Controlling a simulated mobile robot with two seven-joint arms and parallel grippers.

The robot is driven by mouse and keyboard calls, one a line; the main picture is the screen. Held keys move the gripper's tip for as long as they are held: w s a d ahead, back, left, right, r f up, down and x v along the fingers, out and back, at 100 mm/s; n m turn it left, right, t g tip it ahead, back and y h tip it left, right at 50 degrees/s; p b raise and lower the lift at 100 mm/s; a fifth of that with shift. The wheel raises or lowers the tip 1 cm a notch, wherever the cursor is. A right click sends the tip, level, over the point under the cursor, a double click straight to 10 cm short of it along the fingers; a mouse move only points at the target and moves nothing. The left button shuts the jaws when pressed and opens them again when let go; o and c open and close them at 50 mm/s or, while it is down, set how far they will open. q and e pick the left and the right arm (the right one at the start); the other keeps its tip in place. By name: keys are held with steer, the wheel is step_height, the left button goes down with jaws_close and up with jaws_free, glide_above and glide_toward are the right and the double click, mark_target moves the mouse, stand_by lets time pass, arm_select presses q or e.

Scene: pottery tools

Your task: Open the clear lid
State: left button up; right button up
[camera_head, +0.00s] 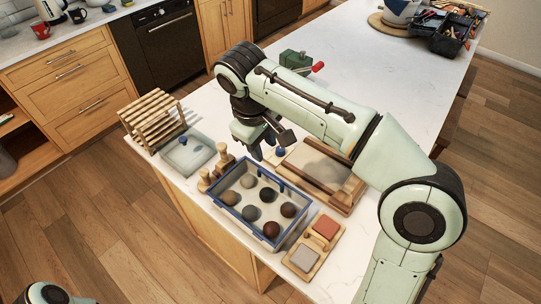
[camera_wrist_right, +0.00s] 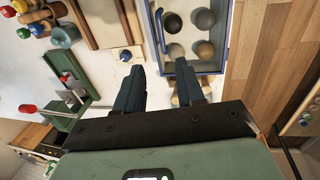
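A clear, flat, lid-like piece with a blue knob (camera_head: 198,152) lies near the table's left edge in the head view; I cannot tell whether it closes a shallow box. A clear box with a blue rim (camera_head: 232,208) holds several dark, brown and grey balls. It also shows in the wrist view (camera_wrist_right: 222,69); whether a clear cover lies over it is unclear. My right gripper (camera_head: 270,145) is above the table just behind the box. Its fingers (camera_wrist_right: 162,80) are apart with nothing between them. Part of my left arm shows at the lower left; its gripper is out of view.
A slatted wooden rack (camera_head: 154,115) stands behind the clear piece. Wooden stamps (camera_head: 222,158) stand beside the box. A wooden frame (camera_head: 338,193) lies right of it, and a small blue knob (camera_wrist_right: 125,55) is nearby. A green device (camera_head: 297,60) stands farther back. The table's far middle is clear.

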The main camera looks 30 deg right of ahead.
mark_target(271, 177)
steer(key=f, duration=0.4)
steer(key=d+f+b, duration=0.1)
steer(key=f, duration=0.3)
steer(key=d+f+b, duration=0.1)
steer(key=f, duration=0.3)
steer(key=shift+w, duration=0.25)
steer(key=shift+w+d+f+b, duration=0.1)
steer(key=shift+f+b, duration=0.2)
steer(key=shift+f, duration=0.25)
arm_select(q)
steer(key=s+f, duration=0.3)
steer(key=shift+f, duration=0.3)
arm_select(e)
jaws_close()
